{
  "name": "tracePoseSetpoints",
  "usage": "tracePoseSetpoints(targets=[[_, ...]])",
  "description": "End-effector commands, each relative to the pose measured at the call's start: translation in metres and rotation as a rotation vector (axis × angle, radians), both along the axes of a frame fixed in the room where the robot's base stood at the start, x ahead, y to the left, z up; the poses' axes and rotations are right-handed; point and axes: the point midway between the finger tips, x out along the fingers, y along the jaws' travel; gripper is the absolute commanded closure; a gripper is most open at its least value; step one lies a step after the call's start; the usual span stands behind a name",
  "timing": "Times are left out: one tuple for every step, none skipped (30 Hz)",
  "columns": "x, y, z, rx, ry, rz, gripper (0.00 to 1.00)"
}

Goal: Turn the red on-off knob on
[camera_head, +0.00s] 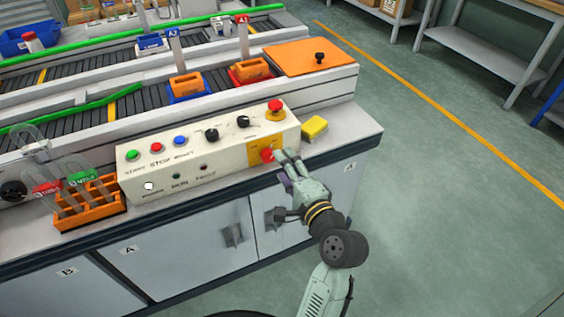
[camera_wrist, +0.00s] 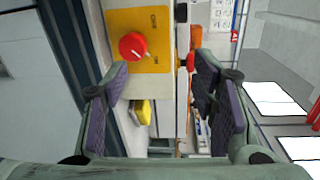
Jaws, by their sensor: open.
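The red on-off knob (camera_head: 267,155) sits on a yellow plate at the right end of the front of the cream control box (camera_head: 215,158). In the wrist view the red knob (camera_wrist: 132,46) shows on its yellow plate (camera_wrist: 152,66), with a light mark on its face. My gripper (camera_head: 284,160) is in front of the box's right end, close to the knob. In the wrist view my gripper (camera_wrist: 166,90) is open and empty, and the knob appears above and left of the middle between its fingers. I cannot tell whether a finger touches the knob.
A red emergency button (camera_head: 275,106) stands on top of the box, with black knobs and coloured buttons to its left. A yellow block (camera_head: 314,127) lies to the box's right. An orange rack (camera_head: 88,205) with tagged tubes stands at its left.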

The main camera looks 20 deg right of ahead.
Motion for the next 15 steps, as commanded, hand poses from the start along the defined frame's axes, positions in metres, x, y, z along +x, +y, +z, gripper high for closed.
tracePoseSetpoints(targets=[[-0.004,0.000,0.000,0.000,0.001,-0.002,0.47],[-0.006,0.000,0.000,-0.001,0.001,-0.002,0.47],[-0.009,-0.001,-0.001,0.000,0.001,-0.003,0.47],[-0.011,-0.001,-0.001,0.001,0.001,-0.003,0.47],[-0.013,-0.001,-0.001,0.001,0.001,-0.003,0.47],[-0.016,-0.002,-0.001,0.000,0.001,-0.003,0.47],[-0.018,-0.002,-0.001,0.000,0.001,-0.003,0.47],[-0.020,-0.001,-0.001,-0.001,0.001,-0.003,0.47],[-0.023,-0.001,0.000,-0.001,0.001,-0.001,0.47],[-0.024,-0.001,0.000,-0.001,0.001,-0.001,0.47],[-0.026,-0.001,0.000,-0.001,0.001,-0.001,0.47],[-0.027,-0.001,-0.001,-0.001,0.002,-0.001,0.47],[-0.028,-0.001,0.000,-0.001,0.002,-0.001,0.47],[-0.029,-0.001,0.000,-0.001,0.001,-0.001,0.47],[-0.029,-0.001,0.000,-0.001,0.001,-0.001,0.47]])
